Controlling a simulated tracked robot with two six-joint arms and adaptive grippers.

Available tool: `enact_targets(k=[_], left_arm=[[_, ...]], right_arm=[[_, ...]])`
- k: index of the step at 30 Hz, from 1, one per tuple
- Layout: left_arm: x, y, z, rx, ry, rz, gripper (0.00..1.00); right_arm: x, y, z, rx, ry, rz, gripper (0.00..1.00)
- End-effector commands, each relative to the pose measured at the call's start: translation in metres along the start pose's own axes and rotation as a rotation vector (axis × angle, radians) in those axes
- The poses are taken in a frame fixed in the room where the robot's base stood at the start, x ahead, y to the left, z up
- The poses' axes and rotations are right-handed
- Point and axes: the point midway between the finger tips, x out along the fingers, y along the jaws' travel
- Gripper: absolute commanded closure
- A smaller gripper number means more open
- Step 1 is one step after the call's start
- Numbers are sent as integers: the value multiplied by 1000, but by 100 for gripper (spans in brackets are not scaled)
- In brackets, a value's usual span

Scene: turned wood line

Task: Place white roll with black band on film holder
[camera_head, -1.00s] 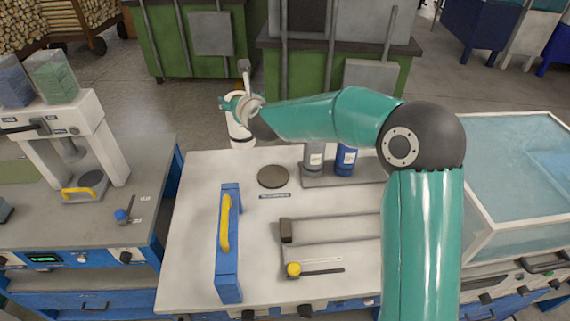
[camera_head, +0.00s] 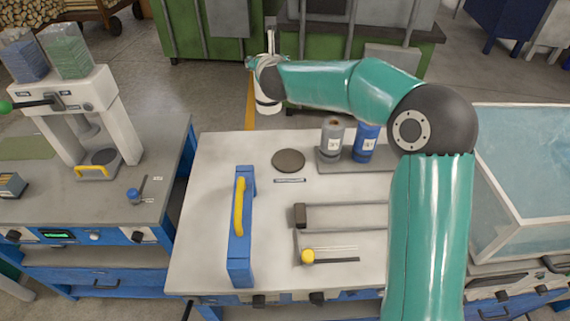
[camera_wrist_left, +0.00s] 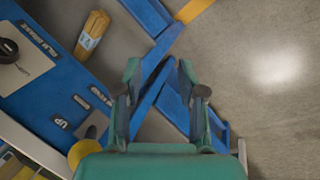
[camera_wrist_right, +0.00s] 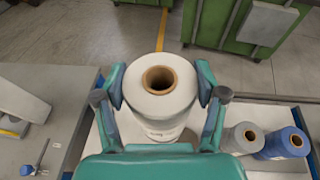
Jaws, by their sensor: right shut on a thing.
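My right gripper (camera_wrist_right: 160,97) is shut around a white roll (camera_wrist_right: 160,116) with a brown hollow core, its open end facing the wrist camera. In the head view the roll (camera_head: 268,94) hangs roughly upright from my right gripper (camera_head: 265,64), past the bench's far edge in the picture. A dark round plate (camera_head: 288,160) on the white bench may be the film holder; nothing is on it. My left gripper (camera_wrist_left: 165,90) is open and empty in the left wrist view; it is outside the head view.
A grey roll (camera_head: 332,136) and a blue roll (camera_head: 365,142) stand on a grey tray (camera_head: 328,164) right of the plate. A blue bar with a yellow handle (camera_head: 239,205) stands on the bench's left side. A press (camera_head: 62,112) stands on the left bench.

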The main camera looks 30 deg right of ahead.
Motion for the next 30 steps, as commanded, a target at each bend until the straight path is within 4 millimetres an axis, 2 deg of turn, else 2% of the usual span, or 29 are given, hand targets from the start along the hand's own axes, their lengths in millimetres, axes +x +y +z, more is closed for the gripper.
enact_targets(k=[1, 3, 9, 17, 20, 30], left_arm=[[14, -5, 0, 0, 0, 0, 60], [28, -10, 0, 0, 0, 0, 60], [58, -21, 0, 0, 0, 0, 60], [67, -24, 0, 0, 0, 0, 60], [66, -24, 0, 0, 0, 0, 60], [59, -21, 0, 0, 0, 0, 60]], right_arm=[[6, -5, 1, 20, -8, -47, 92], [12, -18, 5, 50, -7, -141, 92], [12, -49, -3, 125, 0, -396, 92], [10, -59, -28, 151, 1, -499, 92], [16, -59, -48, 149, 3, -499, 92], [42, -60, -131, 148, 3, -497, 92]])
